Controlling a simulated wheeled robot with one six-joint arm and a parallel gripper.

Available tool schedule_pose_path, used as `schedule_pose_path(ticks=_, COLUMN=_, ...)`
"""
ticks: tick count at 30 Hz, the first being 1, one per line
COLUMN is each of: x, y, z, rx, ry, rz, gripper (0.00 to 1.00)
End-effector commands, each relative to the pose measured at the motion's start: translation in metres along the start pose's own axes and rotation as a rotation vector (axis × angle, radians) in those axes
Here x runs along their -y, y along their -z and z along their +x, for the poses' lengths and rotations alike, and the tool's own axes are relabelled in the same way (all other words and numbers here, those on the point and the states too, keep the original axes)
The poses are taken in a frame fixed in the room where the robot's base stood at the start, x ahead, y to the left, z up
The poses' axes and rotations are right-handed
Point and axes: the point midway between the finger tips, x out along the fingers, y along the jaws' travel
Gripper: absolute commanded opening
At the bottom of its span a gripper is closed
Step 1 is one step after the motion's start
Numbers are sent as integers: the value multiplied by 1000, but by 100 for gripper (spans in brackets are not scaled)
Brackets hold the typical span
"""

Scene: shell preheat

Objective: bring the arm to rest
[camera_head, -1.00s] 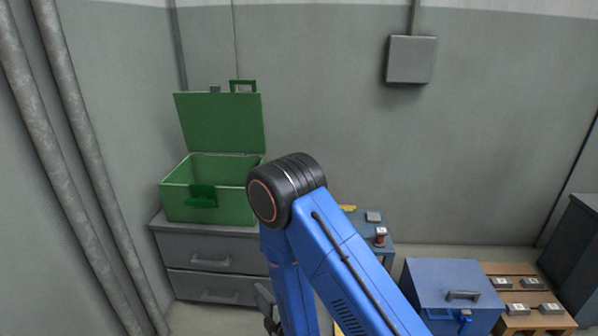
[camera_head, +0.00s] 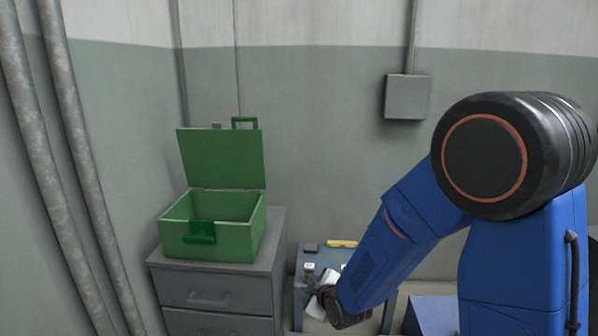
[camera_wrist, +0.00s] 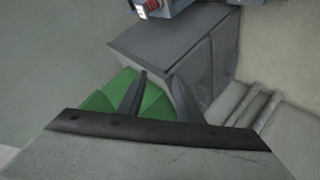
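My arm fills the right of the head view, with its large black joint high up and its forearm running down and left. My gripper lies at the forearm's lower end, in front of a small blue table (camera_head: 384,322), and is small and partly hidden there. In the wrist view the two dark fingers of my gripper (camera_wrist: 162,80) stand apart with nothing between them. Beyond them show the grey drawer cabinet (camera_wrist: 160,50) and part of the green box (camera_wrist: 100,103).
The green box (camera_head: 232,238) stands with its lid up on the grey drawer cabinet (camera_head: 215,299). The small table bears a yellow item (camera_head: 342,243) and a dark grey block (camera_head: 311,247). A grey wall box (camera_head: 407,97) hangs behind. Pipes (camera_head: 75,140) run down the left wall.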

Motion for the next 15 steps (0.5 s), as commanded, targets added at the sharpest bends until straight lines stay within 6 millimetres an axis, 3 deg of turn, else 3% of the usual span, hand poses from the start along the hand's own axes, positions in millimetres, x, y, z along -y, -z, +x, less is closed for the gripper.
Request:
schedule_pose_path(ticks=6, x=-37, y=-13, z=-48, rx=84, ry=25, rz=143, gripper=33)
schedule_pose_path(ticks=15, x=-70, y=-37, z=-123, rx=212, ry=53, rz=343, gripper=33)
